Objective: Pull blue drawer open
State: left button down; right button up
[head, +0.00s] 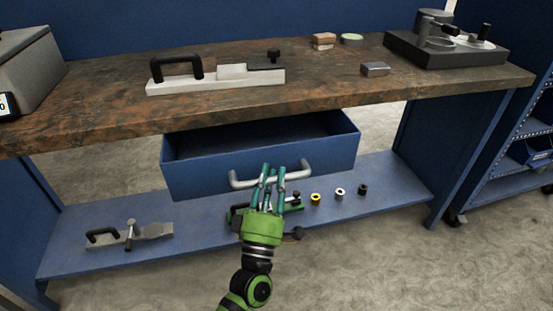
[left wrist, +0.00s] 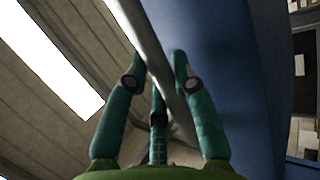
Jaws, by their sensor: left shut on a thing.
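The blue drawer (head: 210,180) hangs under the workbench top and stands pulled out, with its empty-looking inside showing from above. Its silver bar handle (head: 240,181) runs across the front face. My left gripper (head: 271,175) is at the middle of the handle, its green fingers shut around the bar. In the left wrist view the handle (left wrist: 143,25) passes between the fingers of the gripper (left wrist: 158,75), with the drawer's blue front (left wrist: 220,60) close beside it. My right gripper is not in view.
The wooden workbench top (head: 110,110) holds a clamp fixture (head: 215,76), a small metal block (head: 375,69) and a dark machine (head: 445,45). The lower blue shelf (head: 200,240) carries another tool (head: 130,234) and several small rings. Open floor lies in front.

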pick_arm(q)
jog(key=s+d+p, duration=0.2)
jog(key=s+d, duration=0.1)
jog(key=s, duration=0.8)
jog(key=shift+s+d, duration=0.3)
jog(key=shift+d, duration=0.1)
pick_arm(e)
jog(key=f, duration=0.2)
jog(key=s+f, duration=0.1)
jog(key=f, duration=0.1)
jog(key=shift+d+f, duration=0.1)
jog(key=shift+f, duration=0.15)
pick_arm(q)
jog(key=c, duration=1.3)
grip_release()
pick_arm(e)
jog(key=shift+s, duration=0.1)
pick_arm(q)
jog(key=shift+o, duration=0.2)
jog(key=v, duration=1.2)
